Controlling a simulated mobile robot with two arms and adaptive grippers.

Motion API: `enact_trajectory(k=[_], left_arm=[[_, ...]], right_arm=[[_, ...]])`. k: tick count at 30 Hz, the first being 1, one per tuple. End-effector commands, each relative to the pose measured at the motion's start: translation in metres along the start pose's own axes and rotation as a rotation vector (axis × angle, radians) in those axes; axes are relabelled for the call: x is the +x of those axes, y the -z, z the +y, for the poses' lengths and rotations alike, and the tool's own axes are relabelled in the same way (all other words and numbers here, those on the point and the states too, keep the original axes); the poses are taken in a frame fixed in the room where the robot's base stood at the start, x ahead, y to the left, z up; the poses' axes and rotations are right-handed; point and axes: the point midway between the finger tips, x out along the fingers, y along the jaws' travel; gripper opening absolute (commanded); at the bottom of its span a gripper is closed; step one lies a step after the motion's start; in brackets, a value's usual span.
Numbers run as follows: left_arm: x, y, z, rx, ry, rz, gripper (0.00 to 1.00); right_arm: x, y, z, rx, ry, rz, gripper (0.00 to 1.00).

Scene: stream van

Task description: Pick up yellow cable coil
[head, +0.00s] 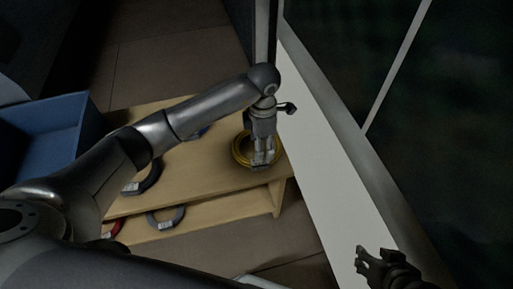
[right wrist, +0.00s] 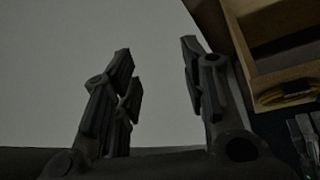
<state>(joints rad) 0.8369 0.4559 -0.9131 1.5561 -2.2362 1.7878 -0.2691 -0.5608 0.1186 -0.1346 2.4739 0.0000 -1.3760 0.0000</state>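The yellow cable coil (head: 238,152) lies on the right end of the wooden shelf's top board (head: 215,180). My left gripper (head: 263,162) points down over the coil, its fingers covering part of the ring. Whether its fingers touch or hold the coil cannot be told. In the right wrist view the yellow coil (right wrist: 288,92) shows at the right edge, with what looks like my left gripper (right wrist: 305,130) close to it. My right gripper (head: 363,262) is at the lower right, away from the shelf; in its wrist view it (right wrist: 157,55) is open and empty.
A grey coil (head: 166,219) and a red coil (head: 116,229) are on the lower board. A blue bin (head: 40,130) stands left. A pale ledge (head: 325,180) and window run along the right.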

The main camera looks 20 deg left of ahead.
Motion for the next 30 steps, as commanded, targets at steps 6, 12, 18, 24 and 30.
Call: enact_trajectory(k=[6, 12, 18, 24, 30], left_arm=[[0.023, 0.0, -0.001, 0.0, 0.002, -0.002, 0.59], [0.031, 0.0, -0.001, 0.0, 0.002, -0.002, 0.59], [0.052, 0.004, -0.005, 0.0, 0.005, -0.002, 0.59], [0.071, 0.005, -0.005, -0.001, 0.003, -0.003, 0.59], [0.078, 0.005, -0.005, 0.0, 0.002, -0.003, 0.59]], right_arm=[[0.005, 0.026, -0.004, -0.003, 0.007, 0.119, 0.4], [0.005, 0.035, -0.005, -0.004, 0.01, 0.164, 0.4], [0.005, 0.065, -0.008, -0.007, 0.017, 0.303, 0.4], [-0.001, 0.094, -0.012, -0.009, 0.025, 0.446, 0.4], [-0.005, 0.106, -0.014, -0.009, 0.029, 0.506, 0.4]])
